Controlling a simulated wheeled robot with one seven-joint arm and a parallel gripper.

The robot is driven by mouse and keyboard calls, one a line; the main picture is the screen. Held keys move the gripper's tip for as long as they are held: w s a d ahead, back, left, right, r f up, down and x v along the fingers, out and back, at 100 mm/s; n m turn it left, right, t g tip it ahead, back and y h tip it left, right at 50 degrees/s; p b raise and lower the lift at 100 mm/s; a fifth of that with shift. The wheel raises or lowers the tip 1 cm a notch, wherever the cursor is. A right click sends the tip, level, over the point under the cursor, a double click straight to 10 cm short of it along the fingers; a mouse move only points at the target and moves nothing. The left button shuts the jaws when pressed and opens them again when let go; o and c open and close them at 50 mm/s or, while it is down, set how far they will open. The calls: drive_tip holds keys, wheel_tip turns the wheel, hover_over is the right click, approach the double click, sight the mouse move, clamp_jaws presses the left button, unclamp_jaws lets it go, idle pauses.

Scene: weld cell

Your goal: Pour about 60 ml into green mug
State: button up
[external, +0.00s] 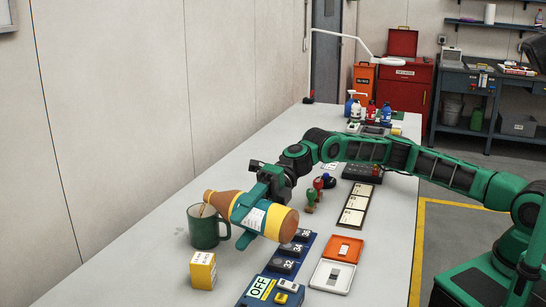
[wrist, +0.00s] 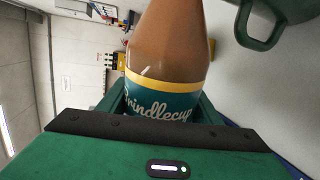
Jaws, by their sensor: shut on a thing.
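The green mug (external: 205,232) stands upright on the bench at the left; part of it shows at the top right of the wrist view (wrist: 262,38). My gripper (external: 254,212) is shut around the body of a brown bottle (external: 226,202) with a yellow and teal label. The bottle is tipped onto its side, its neck end at the left over the mug's rim. Something tan shows inside the mug's opening; I cannot tell whether it is liquid or a stream. In the wrist view the bottle (wrist: 168,50) fills the middle, its mouth out of frame.
A yellow box (external: 203,270) stands close in front of the mug. A blue panel marked OFF (external: 257,288) and dark numbered blocks (external: 283,266) lie below the bottle. Orange (external: 343,247) and white trays (external: 331,277) lie to the right. Stamps (external: 310,200) stand behind.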

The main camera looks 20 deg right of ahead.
drive_tip(key=shift+s+d+r+m+p, duration=0.2)
drive_tip(key=shift+r+m+p, duration=0.1)
drive_tip(key=shift+r, duration=0.15)
idle(1.0)
drive_tip(key=shift+f, duration=0.1)
drive_tip(key=f+n, duration=0.2)
drive_tip(key=f, duration=0.1)
drive_tip(key=shift+s+d+f+n+t+y, duration=0.15)
drive_tip(key=shift+s+f+n+t+y, duration=0.05)
drive_tip(key=shift+f+n+t+y, duration=0.1)
drive_tip(key=shift+r, duration=0.2)
drive_tip(key=shift+w+a+r+n+y, duration=0.15)
drive_tip(key=shift+r+n, duration=0.2)
drive_tip(key=shift+r, duration=0.05)
drive_tip(key=shift+w+a+r+n+y, duration=0.1)
drive_tip(key=shift+w+r+n+y, duration=0.05)
drive_tip(key=shift+r+n, duration=0.2)
drive_tip(key=shift+r+t, duration=0.1)
drive_tip(key=shift+t, duration=0.2)
idle(0.8)
